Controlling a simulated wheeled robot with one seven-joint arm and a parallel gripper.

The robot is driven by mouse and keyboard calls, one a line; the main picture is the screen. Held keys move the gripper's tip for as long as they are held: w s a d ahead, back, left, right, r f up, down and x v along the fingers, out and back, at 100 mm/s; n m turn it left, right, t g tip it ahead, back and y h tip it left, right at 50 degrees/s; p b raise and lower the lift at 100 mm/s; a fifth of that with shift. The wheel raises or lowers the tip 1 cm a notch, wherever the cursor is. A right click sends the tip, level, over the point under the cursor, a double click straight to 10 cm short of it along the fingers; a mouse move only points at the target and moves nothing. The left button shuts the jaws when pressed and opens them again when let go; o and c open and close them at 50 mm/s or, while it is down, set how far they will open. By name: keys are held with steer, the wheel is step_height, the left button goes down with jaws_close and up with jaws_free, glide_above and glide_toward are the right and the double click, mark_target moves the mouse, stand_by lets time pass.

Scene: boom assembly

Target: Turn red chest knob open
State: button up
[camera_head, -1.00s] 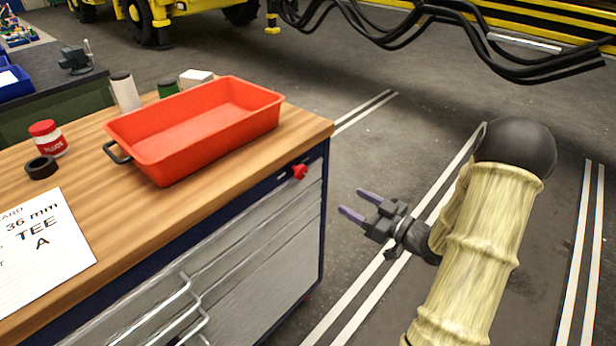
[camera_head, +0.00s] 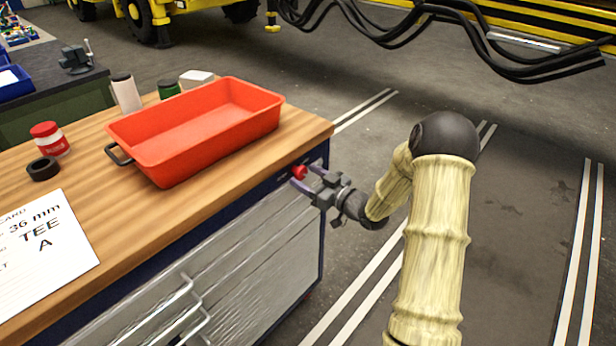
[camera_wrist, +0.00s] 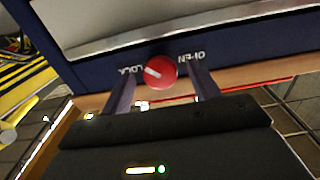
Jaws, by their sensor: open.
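The red chest knob (camera_head: 299,172) sits on the dark blue top rail of the tool chest (camera_head: 323,215), just under the wooden top. In the wrist view the round red knob (camera_wrist: 160,72) has a white pointer mark angled toward the LOCK label (camera_wrist: 134,69); the OPEN label (camera_wrist: 191,57) is on its other side. My gripper (camera_head: 303,177) is open at the knob. In the wrist view its two fingers (camera_wrist: 161,88) lie on either side of the knob, with gaps visible. Whether the fingertips reach past the knob's face is unclear.
A red-orange tray (camera_head: 200,130) stands on the wooden top (camera_head: 130,215) above the knob. Drawer handles (camera_head: 175,300) stick out from the chest front. The floor (camera_head: 500,220) right of the chest is clear. Black hoses (camera_head: 440,40) hang at the upper right.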

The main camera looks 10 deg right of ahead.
steer(key=shift+w+a, duration=0.1)
steer(key=shift+w, duration=0.05)
steer(key=c, duration=1)
steer(key=shift+o, duration=0.2)
